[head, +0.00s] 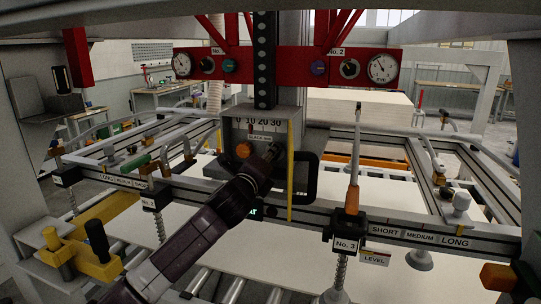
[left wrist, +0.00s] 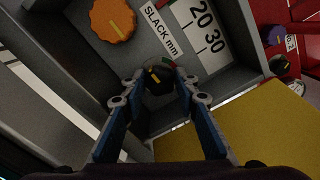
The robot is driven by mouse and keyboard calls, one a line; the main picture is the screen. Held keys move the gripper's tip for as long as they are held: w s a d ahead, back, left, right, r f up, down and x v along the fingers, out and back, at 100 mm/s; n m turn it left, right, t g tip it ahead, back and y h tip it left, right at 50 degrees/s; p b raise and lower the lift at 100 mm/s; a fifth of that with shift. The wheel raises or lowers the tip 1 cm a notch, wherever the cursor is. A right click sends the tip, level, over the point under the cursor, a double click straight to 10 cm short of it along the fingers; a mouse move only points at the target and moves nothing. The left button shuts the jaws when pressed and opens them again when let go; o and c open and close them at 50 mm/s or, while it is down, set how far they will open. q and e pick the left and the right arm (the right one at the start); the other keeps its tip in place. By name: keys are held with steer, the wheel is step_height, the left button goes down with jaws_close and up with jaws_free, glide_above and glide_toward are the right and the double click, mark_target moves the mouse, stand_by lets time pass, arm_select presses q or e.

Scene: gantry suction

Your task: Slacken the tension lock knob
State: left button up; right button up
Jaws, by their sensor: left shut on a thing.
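A black knob (left wrist: 157,80) with a yellow pointer line sits on the grey box's face, beside a small red and green arc mark. My left gripper (left wrist: 155,84) has a finger on either side of it and is shut on it. In the head view my left gripper (head: 272,155) reaches up to the grey box (head: 295,128) and hides the black knob. An orange knob (left wrist: 112,18) with a yellow line is to the upper left of it, and also shows in the head view (head: 244,149). I cannot read which knob is named the tension lock. My right gripper is not in view.
A SLACK mm label (left wrist: 160,28) and a scale (left wrist: 205,30) are above the black knob. A black handle (head: 313,178) stands out right of the box. A red beam with gauges (head: 383,68) is above. Rails with suction cups (head: 419,260) lie around.

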arm_select(q)
steer(key=shift+f+n, duration=0.1)
steer(key=shift+n, duration=1.2)
steer(key=o, duration=1.1)
steer(key=shift+a, duration=0.1)
steer(key=shift+o, duration=0.2)
steer(key=v, duration=1.2)
